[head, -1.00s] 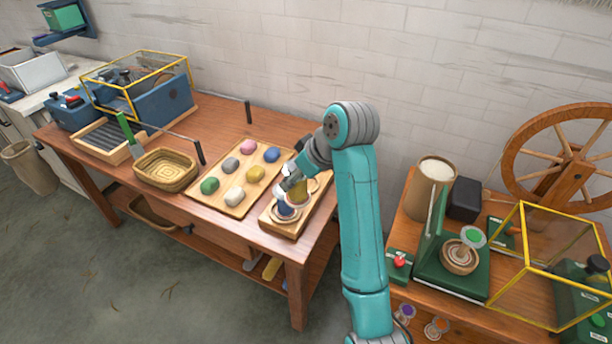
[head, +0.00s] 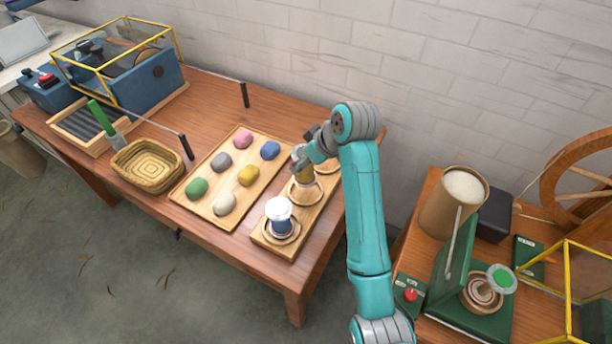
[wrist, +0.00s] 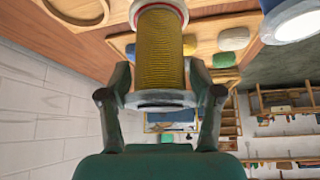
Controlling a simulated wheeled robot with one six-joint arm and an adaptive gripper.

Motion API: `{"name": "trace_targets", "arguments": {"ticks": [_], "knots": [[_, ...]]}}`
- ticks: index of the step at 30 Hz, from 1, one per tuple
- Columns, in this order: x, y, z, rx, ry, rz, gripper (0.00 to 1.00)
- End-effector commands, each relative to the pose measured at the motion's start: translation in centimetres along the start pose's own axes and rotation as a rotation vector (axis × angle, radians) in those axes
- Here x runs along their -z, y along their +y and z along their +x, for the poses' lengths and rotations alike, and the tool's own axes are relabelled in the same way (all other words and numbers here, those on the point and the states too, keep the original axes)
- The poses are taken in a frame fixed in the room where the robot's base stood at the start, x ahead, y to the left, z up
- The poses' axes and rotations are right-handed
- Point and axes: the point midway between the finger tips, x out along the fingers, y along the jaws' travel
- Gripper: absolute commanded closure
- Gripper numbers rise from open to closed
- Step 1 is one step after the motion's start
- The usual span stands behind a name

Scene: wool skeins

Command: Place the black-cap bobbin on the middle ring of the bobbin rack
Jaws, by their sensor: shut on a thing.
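My gripper (wrist: 160,98) is shut on a bobbin wound with yellow-gold thread (wrist: 160,48). The bobbin's near flange is pale with a dark centre; its cap colour is not clear. In the head view the yellow bobbin (head: 305,176) is upright at the middle ring (head: 304,196) of the wooden bobbin rack (head: 268,242). I cannot tell whether it touches the ring. A blue bobbin with a white cap (head: 279,210) stands on the front ring. The back ring (head: 327,166) looks empty; my arm partly hides that end.
A board (head: 203,205) with several coloured wool lumps lies left of the rack. A woven basket (head: 147,165) and a green-handled brush (head: 102,118) are farther left. At right, a second table holds a green winder (head: 470,318) and a tan canister (head: 437,212).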

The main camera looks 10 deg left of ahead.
Motion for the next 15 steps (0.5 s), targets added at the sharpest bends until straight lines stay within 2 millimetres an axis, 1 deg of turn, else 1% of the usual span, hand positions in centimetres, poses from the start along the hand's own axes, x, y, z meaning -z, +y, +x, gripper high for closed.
{"name": "trace_targets", "arguments": {"ticks": [1,3,10,15], "knots": [[-0.5,-0.1,0.7,0.001,-0.001,0.002,0.71],[-1.0,0.0,1.5,0.000,0.000,0.001,0.71],[-1.8,0.0,2.8,0.001,0.000,0.000,0.71],[-3.0,-0.1,4.7,0.001,0.000,0.002,0.71]]}}
